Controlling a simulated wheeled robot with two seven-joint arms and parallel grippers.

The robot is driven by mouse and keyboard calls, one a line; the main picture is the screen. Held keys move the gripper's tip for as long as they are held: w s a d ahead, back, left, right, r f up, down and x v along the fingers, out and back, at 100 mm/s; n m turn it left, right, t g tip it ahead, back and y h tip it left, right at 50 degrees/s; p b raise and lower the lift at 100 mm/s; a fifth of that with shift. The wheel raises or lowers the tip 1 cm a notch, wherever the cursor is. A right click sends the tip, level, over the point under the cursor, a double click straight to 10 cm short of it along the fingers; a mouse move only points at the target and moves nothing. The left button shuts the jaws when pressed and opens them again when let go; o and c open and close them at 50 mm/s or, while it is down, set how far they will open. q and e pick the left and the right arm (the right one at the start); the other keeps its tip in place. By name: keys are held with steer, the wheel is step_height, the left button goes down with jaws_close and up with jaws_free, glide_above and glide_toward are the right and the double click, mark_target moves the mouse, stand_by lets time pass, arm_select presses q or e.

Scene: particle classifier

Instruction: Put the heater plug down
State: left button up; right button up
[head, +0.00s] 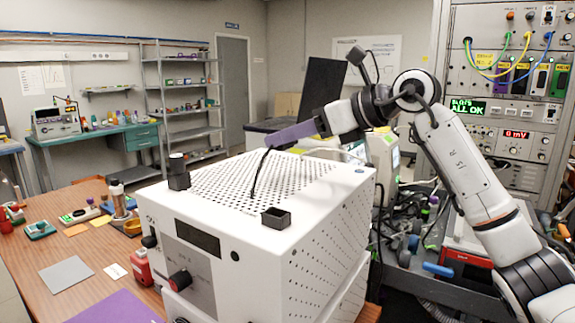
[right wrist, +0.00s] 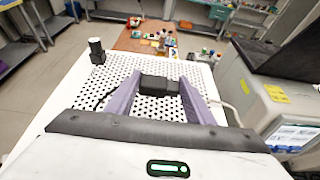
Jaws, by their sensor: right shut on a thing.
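My right gripper (head: 271,145) reaches over the top of the white perforated box (head: 325,216) from the right, at its far side. Its purple fingers are shut on the heater plug (right wrist: 158,84), a black block between the fingertips in the right wrist view. In the head view the plug is largely hidden by the fingers. A black cable (head: 257,174) runs from the fingertips down to the box top. An open black square socket (head: 276,218) stands at the box's near edge. A black post-like fitting (head: 178,172) stands at its left corner. My left gripper is out of view.
The wooden table (head: 95,255) at left holds several small items, a grey mat (head: 67,273) and a purple sheet (head: 115,308). An instrument rack (head: 515,105) stands at right. The perforated box top is mostly clear. Cables hang at its right.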

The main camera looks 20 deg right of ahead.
mark_target(291, 179)
steer(key=shift+f, duration=3.05)
steer(key=o, duration=1.1)
steer(key=shift+s+d+r, duration=0.1)
steer(key=shift+r, duration=0.35)
steer(key=b+v, duration=0.1)
steer(key=v, duration=1)
steer(key=shift+s+d+b, duration=0.2)
steer(key=shift+s+b, duration=0.15)
steer(key=shift+b, duration=0.05)
